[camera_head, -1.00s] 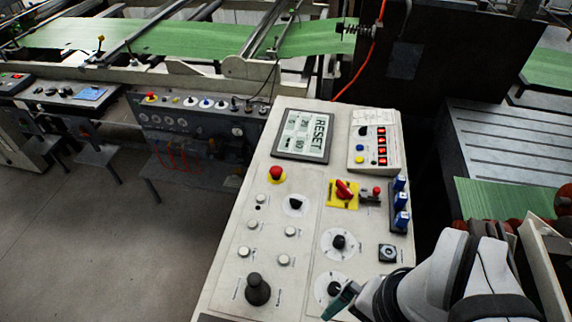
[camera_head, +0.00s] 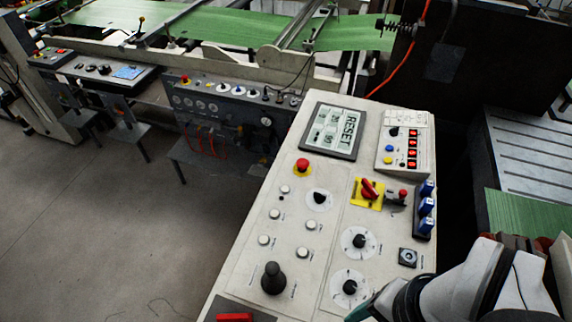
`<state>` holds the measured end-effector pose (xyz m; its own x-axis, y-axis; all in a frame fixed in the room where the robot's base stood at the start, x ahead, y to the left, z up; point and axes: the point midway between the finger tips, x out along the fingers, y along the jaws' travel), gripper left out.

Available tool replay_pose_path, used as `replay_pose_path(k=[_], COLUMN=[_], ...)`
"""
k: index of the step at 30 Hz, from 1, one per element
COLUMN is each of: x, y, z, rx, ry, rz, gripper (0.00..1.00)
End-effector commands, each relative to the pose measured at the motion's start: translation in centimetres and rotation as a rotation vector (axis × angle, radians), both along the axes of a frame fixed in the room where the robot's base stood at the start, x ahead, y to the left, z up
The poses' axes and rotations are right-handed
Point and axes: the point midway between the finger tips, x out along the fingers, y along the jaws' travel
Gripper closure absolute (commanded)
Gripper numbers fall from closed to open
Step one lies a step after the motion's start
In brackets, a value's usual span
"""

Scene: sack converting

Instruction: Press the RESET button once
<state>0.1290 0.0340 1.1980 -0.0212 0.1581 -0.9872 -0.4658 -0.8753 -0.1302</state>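A sloped cream control panel (camera_head: 333,190) fills the middle of the view. Its grey-framed screen (camera_head: 331,131) at the far end shows the word RESET in large letters, with figures beside it. I cannot make out a RESET label on any of the push-buttons. Several small white buttons (camera_head: 264,240) sit on the panel's left half. My gripper (camera_head: 365,309) is at the bottom edge, at the panel's near right. Only a teal piece of it shows, and its fingertips are cut off or hidden. I cannot tell whether it is open or touching the panel.
A red mushroom button (camera_head: 302,165), a red rotary switch (camera_head: 369,190), black knobs and a tall black joystick (camera_head: 273,279) stand up from the panel. A small box with red lit displays (camera_head: 404,150) sits at the far right. Open floor (camera_head: 110,220) lies left.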

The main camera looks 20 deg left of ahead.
Motion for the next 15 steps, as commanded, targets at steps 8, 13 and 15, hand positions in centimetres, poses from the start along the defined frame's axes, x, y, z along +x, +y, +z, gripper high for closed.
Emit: replay_pose_path(k=[8,13,15], x=[0.0,0.0,0.0], y=[0.0,0.0,0.0], z=[0.0,0.0,0.0], rx=[0.0,0.0,0.0], ry=[0.0,0.0,0.0], rz=[0.0,0.0,0.0], gripper=[0.9,1.0,1.0])
